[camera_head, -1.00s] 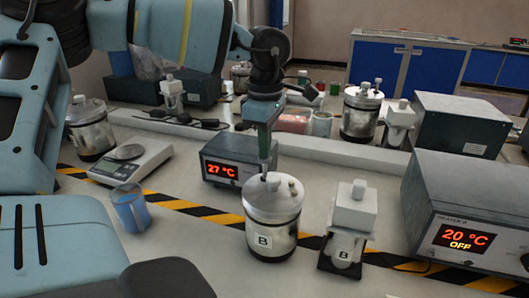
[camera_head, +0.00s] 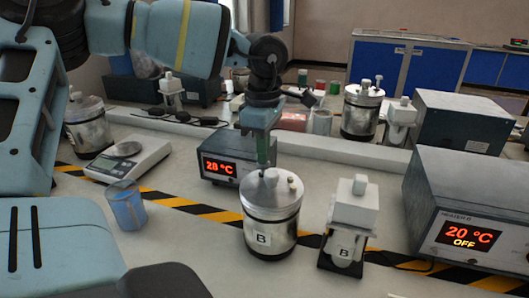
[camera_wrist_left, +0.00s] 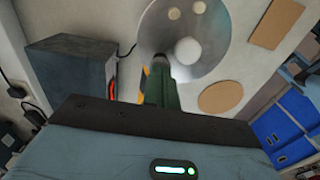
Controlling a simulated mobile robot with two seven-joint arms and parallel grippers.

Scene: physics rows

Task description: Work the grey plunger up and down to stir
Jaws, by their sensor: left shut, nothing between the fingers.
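The metal vessel marked B (camera_head: 270,228) stands upright in the middle of the bench, with a silvery lid (camera_head: 284,196). A grey knob (camera_head: 270,178), seemingly the plunger's top, stands on the lid, and a smaller knob (camera_head: 292,183) is to its right. My left gripper (camera_head: 264,166) points down with its green fingers shut and empty, right over the grey knob. I cannot tell whether the tips touch it. In the left wrist view the fingers (camera_wrist_left: 160,68) overlap the lid (camera_wrist_left: 205,62), which carries a pale round disc (camera_wrist_left: 188,51). My right gripper is not in view.
A temperature box (camera_head: 222,167) showing about 28 °C stands behind left of the vessel. A white block device (camera_head: 354,205) stands close on its right, then a heater box (camera_head: 465,200) reading 20 °C OFF. A blue beaker (camera_head: 127,206) and scale (camera_head: 125,162) are left.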

